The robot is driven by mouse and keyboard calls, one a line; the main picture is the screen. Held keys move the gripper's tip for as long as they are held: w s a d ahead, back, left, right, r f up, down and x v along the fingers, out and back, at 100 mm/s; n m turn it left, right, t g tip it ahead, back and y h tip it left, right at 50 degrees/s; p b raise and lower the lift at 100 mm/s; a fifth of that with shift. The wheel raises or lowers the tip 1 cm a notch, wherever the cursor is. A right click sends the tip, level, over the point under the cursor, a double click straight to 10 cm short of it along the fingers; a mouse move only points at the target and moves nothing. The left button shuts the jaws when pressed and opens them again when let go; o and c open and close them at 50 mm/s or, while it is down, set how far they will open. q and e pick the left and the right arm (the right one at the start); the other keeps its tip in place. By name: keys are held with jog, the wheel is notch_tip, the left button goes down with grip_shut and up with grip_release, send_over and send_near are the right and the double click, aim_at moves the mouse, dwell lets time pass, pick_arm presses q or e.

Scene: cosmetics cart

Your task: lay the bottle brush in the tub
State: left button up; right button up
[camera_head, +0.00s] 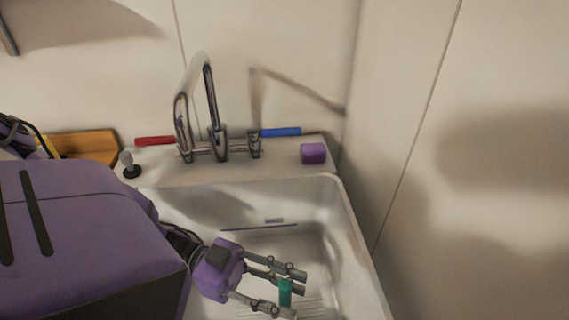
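A sink tub (352,250) with a light metal basin fills the lower middle. My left gripper (298,294) is low over or inside it, its fingers spread apart and pointing right. A teal upright piece (285,291) stands between the fingertips, with its lower end hidden behind the near finger. It may be part of the bottle brush, but no bristles show. I cannot tell whether the fingers press on it or are only around it. My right gripper is out of view.
A tall faucet (209,105) stands behind the basin. On the back ledge are a red bar (155,141), a blue bar (281,132), a purple block (313,153) and a small grey-topped knob (127,160). A wooden board (88,146) lies at left. Walls close the back and right.

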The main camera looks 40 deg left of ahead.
pick_arm(q)
jog(key=r+v, duration=0.1)
jog(key=v, duration=0.6)
jog(key=shift+a+p, duration=0.3)
jog(key=shift+p, duration=0.15)
jog(key=shift+s, duration=0.1)
